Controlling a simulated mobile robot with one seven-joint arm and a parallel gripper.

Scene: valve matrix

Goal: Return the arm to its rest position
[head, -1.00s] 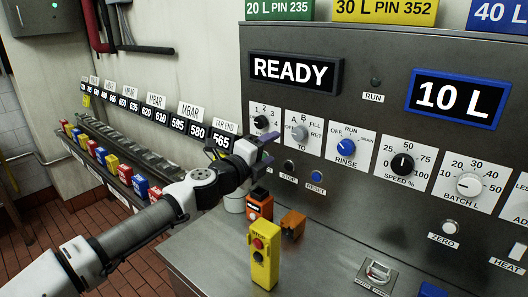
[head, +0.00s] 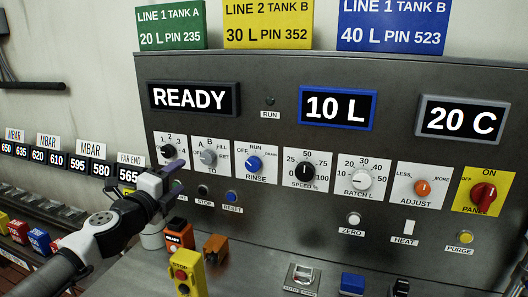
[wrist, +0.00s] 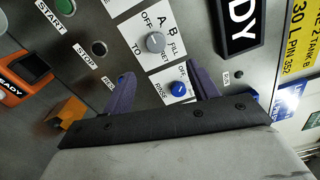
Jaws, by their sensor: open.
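My gripper (head: 173,178) is in front of the left part of the grey control panel (head: 300,230), near the black selector knob (head: 169,151) marked 1 to 4. Its two purple fingers are apart with nothing held between them. In the wrist view my gripper (wrist: 160,84) shows open fingers with the grey A/B fill knob (wrist: 155,42) and the blue rinse knob (wrist: 179,89) beyond them. Whether a finger touches the panel cannot be told. My arm reaches in from the lower left.
A yellow pendant box (head: 187,272), an orange device (head: 179,236) and an orange block (head: 215,247) stand below my gripper on the metal ledge. A blue block (head: 353,283) sits further right. A row of coloured blocks (head: 38,240) lines the left.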

